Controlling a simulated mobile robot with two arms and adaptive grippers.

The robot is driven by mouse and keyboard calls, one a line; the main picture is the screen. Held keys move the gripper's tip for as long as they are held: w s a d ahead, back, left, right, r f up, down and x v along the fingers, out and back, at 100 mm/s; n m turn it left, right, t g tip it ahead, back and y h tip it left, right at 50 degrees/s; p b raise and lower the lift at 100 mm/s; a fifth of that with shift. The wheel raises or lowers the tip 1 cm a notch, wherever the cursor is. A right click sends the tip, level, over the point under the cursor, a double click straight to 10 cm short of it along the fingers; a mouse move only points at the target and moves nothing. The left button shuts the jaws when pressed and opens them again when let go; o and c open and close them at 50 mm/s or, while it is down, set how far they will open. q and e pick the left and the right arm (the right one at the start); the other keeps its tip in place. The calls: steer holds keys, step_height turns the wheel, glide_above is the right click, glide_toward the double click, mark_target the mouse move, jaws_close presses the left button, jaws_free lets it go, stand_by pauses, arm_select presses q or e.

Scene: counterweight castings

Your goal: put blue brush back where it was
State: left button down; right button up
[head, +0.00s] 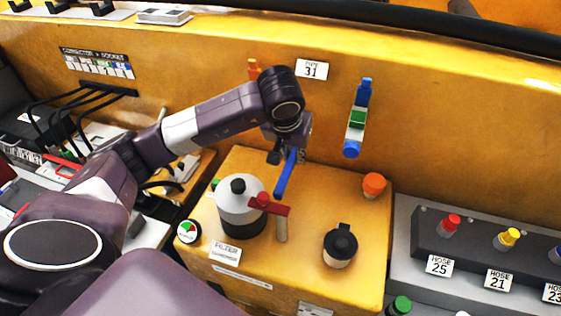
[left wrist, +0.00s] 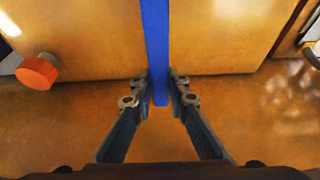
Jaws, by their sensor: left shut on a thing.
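The blue brush (head: 286,175) is a long, narrow blue piece hanging below my left gripper (head: 290,150). My left gripper is shut on it, above the yellow block. In the left wrist view the blue brush (left wrist: 156,45) runs as a straight blue strip between the two fingertips (left wrist: 159,90). The gripper's wrist hides part of the upper end in the head view, and I cannot make out bristles. My right gripper is not in view.
The yellow block (head: 300,240) carries a white-and-black canister (head: 241,200), a red-handled valve (head: 268,204), a black-lidded jar (head: 340,245) and an orange knob (head: 374,184). A blue, green and white piece (head: 357,118) hangs on the wall near a "31" label (head: 312,69).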

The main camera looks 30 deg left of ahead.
mark_target(290, 166)
arm_select(q)
step_height(290, 166, down, 5)
steer(key=shift+w+r+p, duration=0.1)
steer(key=shift+p, duration=0.35)
steer(key=shift+w+a+p, duration=0.1)
steer(key=shift+a+p, duration=0.25)
steer(key=shift+a, duration=0.05)
steer(key=a+p, duration=0.1)
steer(key=a+f+p, duration=0.1)
steer(key=a, duration=0.1)
steer(key=shift+w+a, duration=0.1)
steer(key=shift+w, duration=0.1)
steer(key=shift+f+p, duration=0.25)
steer(key=shift+p, duration=0.05)
steer(key=shift+f, duration=0.2)
steer(key=c, duration=1.9)
jaws_free()
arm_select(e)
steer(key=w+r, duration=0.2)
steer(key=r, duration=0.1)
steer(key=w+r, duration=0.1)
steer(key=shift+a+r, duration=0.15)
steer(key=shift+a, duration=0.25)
